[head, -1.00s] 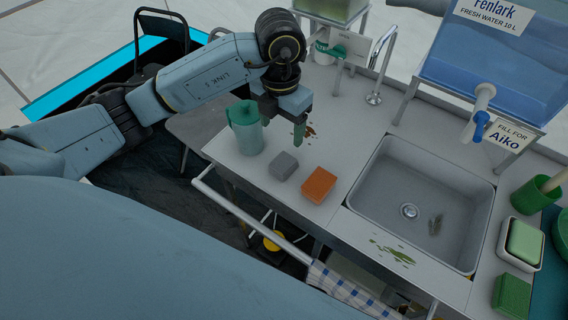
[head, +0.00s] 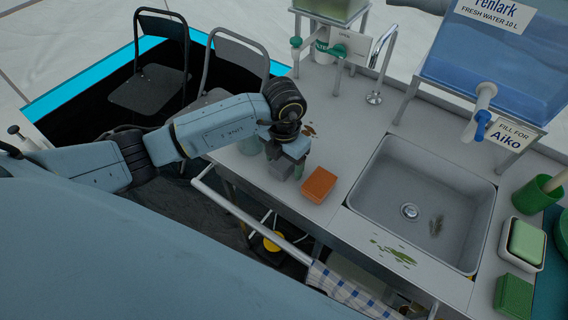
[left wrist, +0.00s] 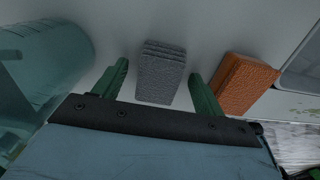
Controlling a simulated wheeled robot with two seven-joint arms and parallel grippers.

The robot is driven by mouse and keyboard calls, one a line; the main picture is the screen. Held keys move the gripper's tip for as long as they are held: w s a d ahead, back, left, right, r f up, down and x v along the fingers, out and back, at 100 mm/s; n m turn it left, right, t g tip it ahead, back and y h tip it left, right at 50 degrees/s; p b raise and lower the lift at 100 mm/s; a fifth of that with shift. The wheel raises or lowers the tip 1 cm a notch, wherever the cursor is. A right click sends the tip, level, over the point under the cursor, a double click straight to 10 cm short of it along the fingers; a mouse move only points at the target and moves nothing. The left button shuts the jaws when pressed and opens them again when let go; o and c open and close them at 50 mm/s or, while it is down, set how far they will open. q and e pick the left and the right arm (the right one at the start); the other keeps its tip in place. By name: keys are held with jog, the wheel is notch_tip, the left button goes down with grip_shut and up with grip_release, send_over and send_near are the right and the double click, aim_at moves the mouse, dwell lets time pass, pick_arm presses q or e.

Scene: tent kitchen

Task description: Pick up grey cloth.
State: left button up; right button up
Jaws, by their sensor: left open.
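The grey cloth (head: 280,169) is a small folded block on the counter near its front edge, partly covered by my left gripper (head: 289,165) in the head view. In the left wrist view the cloth (left wrist: 161,73) lies between the two green fingers of my left gripper (left wrist: 159,70), with a gap on each side. The fingers are open and hold nothing. I cannot tell the exact height of the fingertips over the counter. My right gripper is in neither view.
An orange block (left wrist: 245,84) lies just right of the cloth, close to the right finger. A translucent teal jug (left wrist: 40,65) stands on the left. The sink (head: 420,200) is further right; the counter's front rail (head: 235,213) runs nearby.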

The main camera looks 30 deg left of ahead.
aim_at(284, 161)
pick_arm(q)
jog(key=c, duration=1.1)
jog(key=shift+o, duration=0.2)
jog(key=shift+r, duration=0.15)
notch_tip(284, 161, up, 10)
jog(key=shift+f, duration=0.1)
